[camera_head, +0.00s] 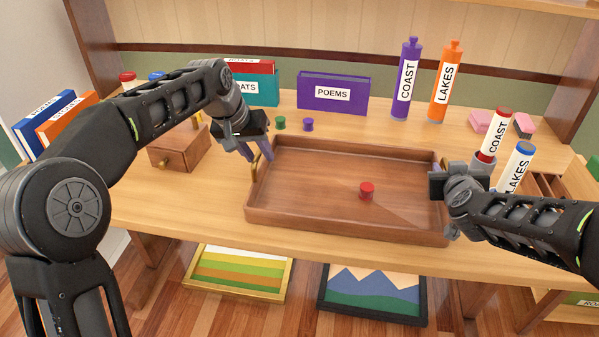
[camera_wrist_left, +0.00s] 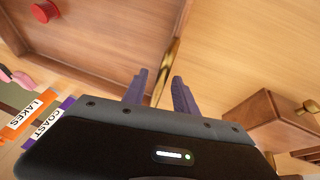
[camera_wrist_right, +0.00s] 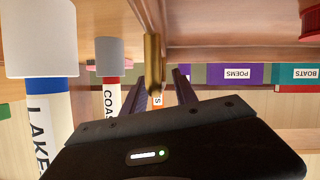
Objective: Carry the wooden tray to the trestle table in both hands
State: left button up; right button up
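The brown wooden tray (camera_head: 345,232) lies flat on a wooden table top (camera_head: 190,210), with a red spool-like piece (camera_head: 367,190) in it. It has a brass handle at each short end. My left gripper (camera_head: 257,158) is at the tray's left end; in the left wrist view its fingers are apart, with the brass handle (camera_wrist_left: 167,70) between them. My right gripper (camera_head: 440,172) is at the right end; in the right wrist view its fingers are apart near the other brass handle (camera_wrist_right: 152,62). I cannot tell whether they touch it. I cannot tell which furniture is the trestle table.
Behind the tray stand a purple POEMS book (camera_head: 333,93) and COAST (camera_head: 406,80) and LAKES (camera_head: 444,82) bottles. More labelled tubes (camera_head: 515,168) stand close to my right gripper. A small drawer box (camera_head: 180,148) is left. Two framed pictures (camera_head: 372,292) are below the front edge.

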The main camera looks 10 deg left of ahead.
pick_arm(q)
jog(key=v, duration=1.1)
jog(key=shift+r, duration=0.2)
pick_arm(e)
jog(key=shift+s, duration=0.15)
jog(key=v, duration=1.1)
jog(key=shift+s, duration=0.35)
pick_arm(q)
jog(key=shift+s, duration=0.1)
pick_arm(e)
jog(key=shift+a+r, duration=0.1)
